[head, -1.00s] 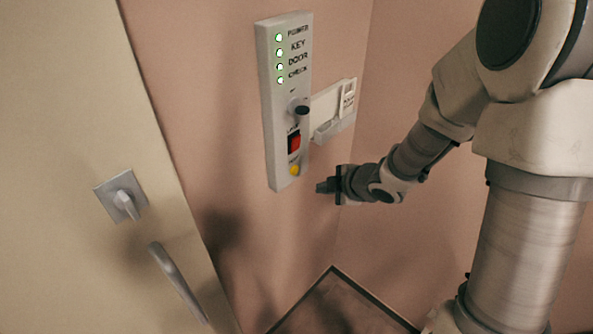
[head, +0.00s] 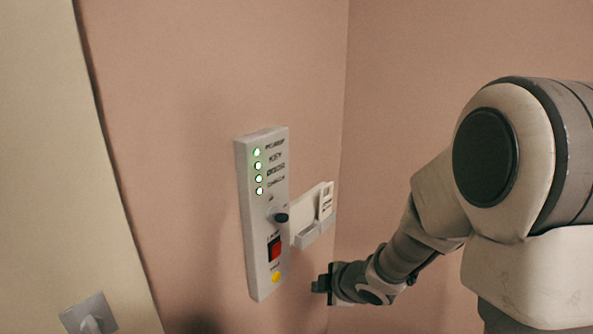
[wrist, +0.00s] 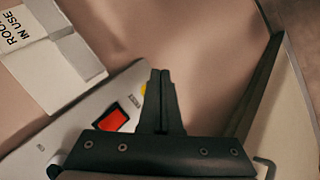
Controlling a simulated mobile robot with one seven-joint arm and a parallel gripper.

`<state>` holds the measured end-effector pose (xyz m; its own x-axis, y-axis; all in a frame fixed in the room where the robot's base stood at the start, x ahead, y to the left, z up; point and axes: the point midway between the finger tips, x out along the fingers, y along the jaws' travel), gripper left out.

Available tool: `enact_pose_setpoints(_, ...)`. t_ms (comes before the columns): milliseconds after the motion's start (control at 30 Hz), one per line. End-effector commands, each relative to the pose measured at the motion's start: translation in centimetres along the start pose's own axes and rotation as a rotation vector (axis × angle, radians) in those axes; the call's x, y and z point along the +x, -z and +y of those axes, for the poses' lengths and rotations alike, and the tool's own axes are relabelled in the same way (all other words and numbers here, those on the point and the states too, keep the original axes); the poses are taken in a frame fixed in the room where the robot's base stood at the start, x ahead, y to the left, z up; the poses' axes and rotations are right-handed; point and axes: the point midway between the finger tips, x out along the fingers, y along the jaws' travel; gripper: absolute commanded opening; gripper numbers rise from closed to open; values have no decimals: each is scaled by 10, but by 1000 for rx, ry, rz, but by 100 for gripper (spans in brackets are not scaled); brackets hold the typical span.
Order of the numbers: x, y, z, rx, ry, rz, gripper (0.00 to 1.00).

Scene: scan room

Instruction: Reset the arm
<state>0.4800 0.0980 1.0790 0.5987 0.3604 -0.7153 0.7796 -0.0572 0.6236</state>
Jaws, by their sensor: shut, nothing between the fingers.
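My gripper (head: 320,285) is at the lower middle of the head view, just right of the wall panel's lower end and apart from it. In the wrist view my gripper (wrist: 162,78) points away from the camera with its two dark fingers together and nothing between them. My arm comes in from the right of the head view, bent down at the elbow.
The wall panel (head: 258,225) has several lit green lamps, a dark knob (head: 281,218), a red switch (head: 275,248) and a yellow button (head: 276,278). A white holder (head: 308,236) with a card is beside it. A cream door (head: 50,170) with a handle (head: 92,322) is at left.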

Motion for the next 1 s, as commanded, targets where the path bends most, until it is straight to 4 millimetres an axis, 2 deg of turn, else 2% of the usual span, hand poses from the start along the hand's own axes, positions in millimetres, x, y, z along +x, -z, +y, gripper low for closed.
enact_pose_setpoints(33,-15,-6,13,42,-30,-52,0)
enact_pose_setpoints(100,-38,-18,26,129,-66,-135,0)
enact_pose_setpoints(200,-74,-33,39,271,-118,-241,0)
enact_pose_setpoints(400,-148,-50,42,590,-203,-395,0)
enact_pose_setpoints(567,-203,-50,24,864,-243,-460,0)
enact_pose_setpoints(700,-244,-38,-2,1104,-246,-479,0)
enact_pose_setpoints(833,-272,-22,-30,1302,-220,-470,0)
enact_pose_setpoints(1000,-292,-2,-58,1467,-169,-449,0)
